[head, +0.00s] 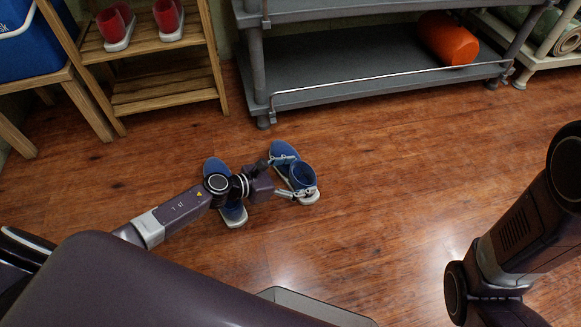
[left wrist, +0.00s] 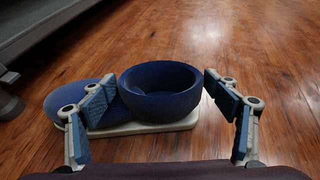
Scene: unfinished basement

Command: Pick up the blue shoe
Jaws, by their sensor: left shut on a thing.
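Two blue shoes with white soles show in the head view at the middle of the wooden floor. The right blue shoe (head: 303,178) is between the fingers of my left gripper (head: 283,177), which is shut on it. In the left wrist view this blue shoe (left wrist: 160,90) has its round opening facing up, with one blue-padded finger on each side. It looks upright and at or close to the floor. The other blue shoe (head: 233,212) lies to the left, partly hidden under my left arm. My right gripper is out of view.
A grey metal shelf (head: 350,72) with an orange roll (head: 447,39) stands behind the shoes. A wooden rack (head: 165,88) with red shoes (head: 117,27) and a blue cooler (head: 35,42) are at the back left. The floor (head: 400,160) to the right is clear.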

